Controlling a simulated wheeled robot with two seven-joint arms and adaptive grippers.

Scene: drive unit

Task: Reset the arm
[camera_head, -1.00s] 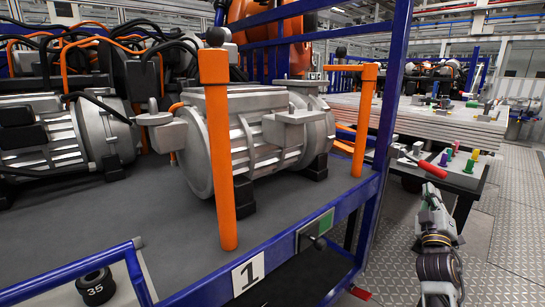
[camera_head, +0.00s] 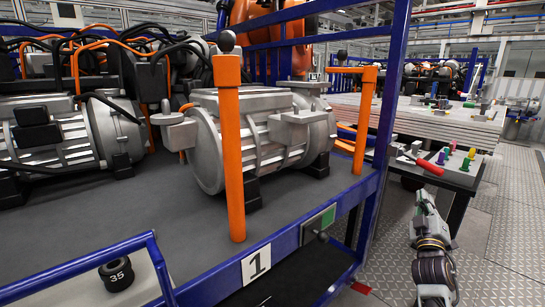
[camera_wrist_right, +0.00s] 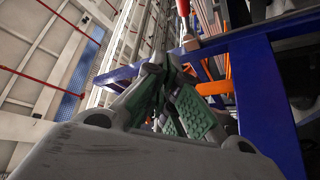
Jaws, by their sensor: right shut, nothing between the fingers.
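My right arm comes in at the lower right of the head view, with its gripper (camera_head: 424,200) pointing away over the patterned floor. It is to the right of the blue-framed rack and apart from it. In the right wrist view the gripper (camera_wrist_right: 168,85) has green-padded fingers that meet at their tips, with nothing between them. My left arm and gripper are not in view.
A grey drive unit (camera_head: 262,140) stands on the blue rack (camera_head: 330,230) between orange posts (camera_head: 231,150). A black part marked 35 (camera_head: 117,275) sits at lower left. A red-handled tool (camera_head: 428,166) lies on a side table. Floor right of my arm is clear.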

